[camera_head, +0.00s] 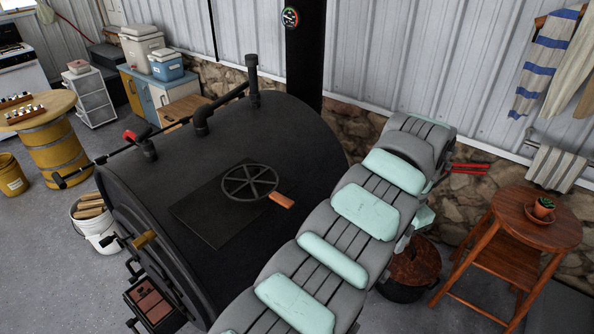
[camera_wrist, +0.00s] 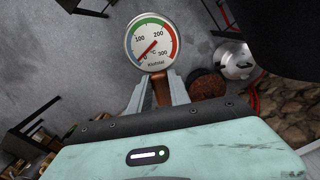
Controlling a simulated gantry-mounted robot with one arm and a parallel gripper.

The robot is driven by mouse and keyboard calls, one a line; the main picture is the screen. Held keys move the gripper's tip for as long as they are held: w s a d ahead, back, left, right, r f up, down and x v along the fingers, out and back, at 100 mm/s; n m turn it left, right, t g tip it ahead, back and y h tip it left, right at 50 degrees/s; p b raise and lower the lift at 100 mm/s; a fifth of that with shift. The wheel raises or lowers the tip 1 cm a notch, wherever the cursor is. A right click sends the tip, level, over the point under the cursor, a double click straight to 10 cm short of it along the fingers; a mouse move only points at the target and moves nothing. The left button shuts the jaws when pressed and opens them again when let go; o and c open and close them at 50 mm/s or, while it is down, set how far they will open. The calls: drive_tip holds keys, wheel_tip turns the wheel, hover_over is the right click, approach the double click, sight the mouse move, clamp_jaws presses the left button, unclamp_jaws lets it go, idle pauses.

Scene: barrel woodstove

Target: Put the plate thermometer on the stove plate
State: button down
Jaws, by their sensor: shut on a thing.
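The plate thermometer (camera_wrist: 152,42) has a round white dial with a green, blue and red scale and a brown grip (camera_wrist: 161,88). My gripper (camera_wrist: 159,92) is shut on this grip in the wrist view, with the dial facing the camera beyond the fingertips. In the head view my arm hides the thermometer and fingers. The stove plate (camera_head: 208,222) is a flat dark rectangle on top of the black barrel stove (camera_head: 310,150). My arm's far end is to the right of the stove, away from the plate.
A round trivet (camera_head: 248,182) with a copper-brown handle (camera_head: 281,200) lies on the plate's right part. A black stovepipe (camera_head: 305,50) rises behind. A rusty-topped pot (camera_head: 415,265) is on the floor.

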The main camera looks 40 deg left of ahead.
drive_tip(key=s+a+r+m+p, duration=0.35)
drive_tip(key=a+r+p, duration=0.2)
drive_tip(key=a, duration=0.45)
drive_tip(key=s+a+r+m+p, duration=0.2)
drive_tip(key=s+a+r+p, duration=0.3)
drive_tip(key=a, duration=0.4)
wheel_tip(320, 180, up, 11)
drive_tip(key=m+p, duration=0.7)
drive_tip(key=p, duration=0.3)
hover_over(215, 222)
wheel_tip(215, 222, down, 17)
drive_tip(key=shift+r+p, duration=0.1)
drive_tip(key=shift+p, duration=1.15)
drive_tip(key=shift+w+f, duration=0.2)
drive_tip(key=shift+f, duration=0.85)
drive_tip(key=shift+s+f, duration=0.15)
drive_tip(key=shift+f, duration=0.2)
drive_tip(key=shift+f, duration=0.25)
drive_tip(key=c, duration=1.2)
unclamp_jaws()
drive_tip(key=shift+r, duration=0.1)
